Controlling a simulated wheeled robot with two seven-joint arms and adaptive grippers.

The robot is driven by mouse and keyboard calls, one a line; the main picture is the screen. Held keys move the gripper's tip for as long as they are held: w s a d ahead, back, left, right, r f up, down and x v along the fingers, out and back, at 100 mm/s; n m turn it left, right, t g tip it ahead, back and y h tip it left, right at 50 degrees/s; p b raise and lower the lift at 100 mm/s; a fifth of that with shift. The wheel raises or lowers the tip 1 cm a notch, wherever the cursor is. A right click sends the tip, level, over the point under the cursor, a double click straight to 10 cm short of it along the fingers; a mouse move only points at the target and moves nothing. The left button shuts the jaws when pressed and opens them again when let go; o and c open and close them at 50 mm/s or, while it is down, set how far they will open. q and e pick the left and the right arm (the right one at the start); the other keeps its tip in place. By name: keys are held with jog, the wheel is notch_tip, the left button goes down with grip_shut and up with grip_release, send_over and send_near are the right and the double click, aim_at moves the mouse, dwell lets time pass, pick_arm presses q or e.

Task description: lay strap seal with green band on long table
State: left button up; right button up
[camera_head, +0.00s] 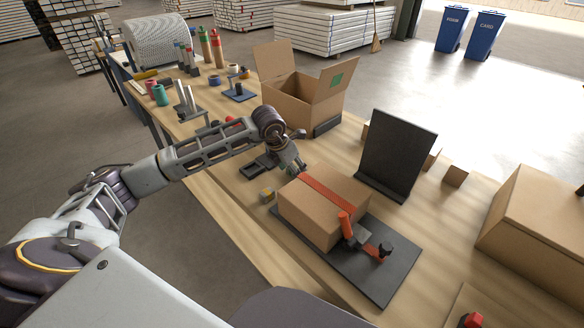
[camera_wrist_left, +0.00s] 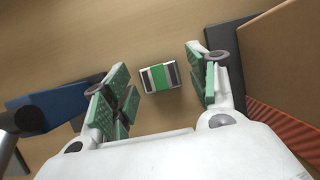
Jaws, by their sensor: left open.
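A small strap seal with a green band (camera_wrist_left: 158,77) lies on the wooden table top in the left wrist view, its pale and dark parts on both sides of the band. My left gripper (camera_wrist_left: 158,88) is open, with its green-padded fingers on either side of the seal in the picture. I cannot tell how high they are above it. In the head view my left gripper (camera_head: 294,168) is over the long table (camera_head: 225,190), beside the carton with the orange strap (camera_head: 318,205). I cannot make out the green seal there. My right gripper is not in view.
A black upright plate (camera_head: 398,150) and an open carton (camera_head: 300,98) stand behind. A blue-and-black item (camera_wrist_left: 50,108) is left in the wrist view.

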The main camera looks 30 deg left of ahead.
pick_arm(q)
jog(key=shift+r, duration=0.1)
jog(key=v, duration=1.2)
jog(key=shift+a, duration=0.1)
dwell(1.5)
